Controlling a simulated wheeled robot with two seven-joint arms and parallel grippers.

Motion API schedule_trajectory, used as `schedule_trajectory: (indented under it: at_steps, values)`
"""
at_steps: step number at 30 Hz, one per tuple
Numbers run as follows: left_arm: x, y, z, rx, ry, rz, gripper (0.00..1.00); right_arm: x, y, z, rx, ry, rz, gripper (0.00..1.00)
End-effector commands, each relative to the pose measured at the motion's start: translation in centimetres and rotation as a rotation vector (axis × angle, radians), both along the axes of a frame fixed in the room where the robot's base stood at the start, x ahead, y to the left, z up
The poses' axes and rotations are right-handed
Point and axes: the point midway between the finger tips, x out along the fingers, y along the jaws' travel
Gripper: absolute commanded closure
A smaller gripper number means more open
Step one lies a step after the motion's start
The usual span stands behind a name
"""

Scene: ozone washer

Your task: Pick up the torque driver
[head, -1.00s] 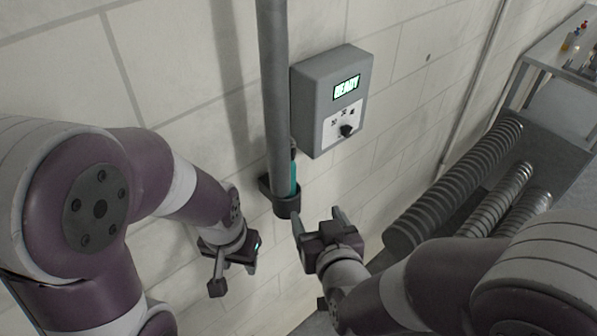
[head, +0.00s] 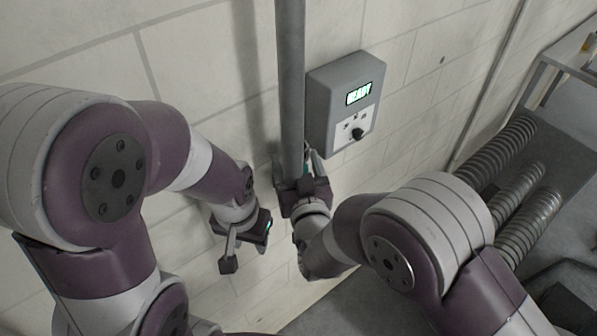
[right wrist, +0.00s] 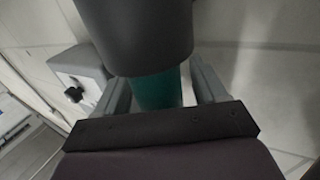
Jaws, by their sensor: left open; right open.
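The torque driver (right wrist: 158,92) shows in the right wrist view as a teal shaft below a dark grey cylinder (right wrist: 135,30). It stands between the two grey fingers of my right gripper (right wrist: 160,90), which is open around it. In the head view my right gripper (head: 298,170) is up against the lower end of the vertical pipe and hides most of the driver and its holder. My left gripper (head: 240,250) is open and empty, to the left of the pipe and lower, pointing down.
A grey control box (head: 340,100) with a READY display and a knob is on the wall just right of the vertical pipe (head: 291,80). Ribbed hoses (head: 505,205) and a metal table (head: 575,55) are at the right. The wall on the left is bare.

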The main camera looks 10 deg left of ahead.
Motion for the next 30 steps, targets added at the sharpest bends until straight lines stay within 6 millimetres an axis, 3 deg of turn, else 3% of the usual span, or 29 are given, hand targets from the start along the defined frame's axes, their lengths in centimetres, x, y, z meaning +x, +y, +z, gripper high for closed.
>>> schedule_trajectory:
  at_steps: [4,9,11,17,20,30]
  values:
    - [0.0,0.0,-0.1,0.0,0.001,0.0,0.57,0.0,0.0,-0.1,0.0,0.0,0.0,0.29]
    - [0.0,0.0,-0.1,0.0,0.0,0.0,0.57,0.0,0.0,-0.1,0.0,0.0,0.0,0.84]
    - [0.0,0.0,-0.1,0.0,0.0,0.0,0.57,0.0,0.0,-0.1,0.0,0.0,0.0,1.0]
    - [0.0,0.0,-0.1,0.0,0.0,0.0,0.57,0.0,0.0,0.1,0.002,-0.002,0.0,1.0]
    - [0.0,0.0,-0.5,0.0,0.0,0.0,0.57,0.0,0.0,1.2,0.006,-0.004,-0.001,1.0]
    - [0.0,0.0,-2.0,0.0,0.0,0.0,0.57,0.0,-0.1,8.7,0.004,-0.005,-0.002,1.0]
